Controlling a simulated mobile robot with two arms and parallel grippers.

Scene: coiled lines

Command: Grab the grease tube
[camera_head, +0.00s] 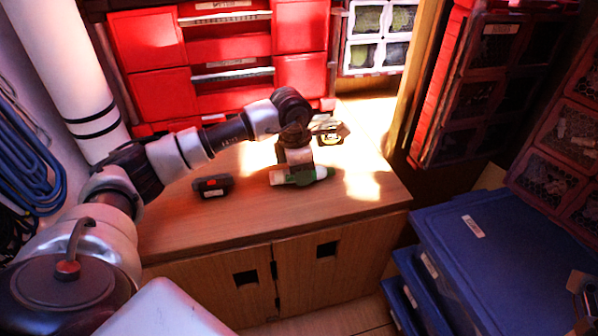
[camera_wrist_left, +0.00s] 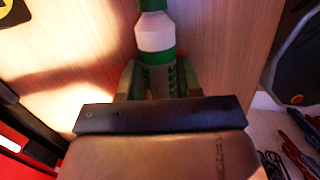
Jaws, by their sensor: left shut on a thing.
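The grease tube (camera_head: 306,177) is green and white and lies on its side on the wooden cabinet top (camera_head: 240,217). My left gripper (camera_head: 297,168) reaches down over it from behind and is shut on its middle. In the left wrist view the tube (camera_wrist_left: 155,37) sits between the two fingers of the left gripper (camera_wrist_left: 158,77), its white band and green end sticking out past them. The part of the tube near the palm is hidden by the gripper.
A small black and red object (camera_head: 213,186) lies left of the tube. Red bins (camera_head: 155,100) line the back. Blue drawers (camera_head: 500,250) stand at the right. The front cabinet top is clear.

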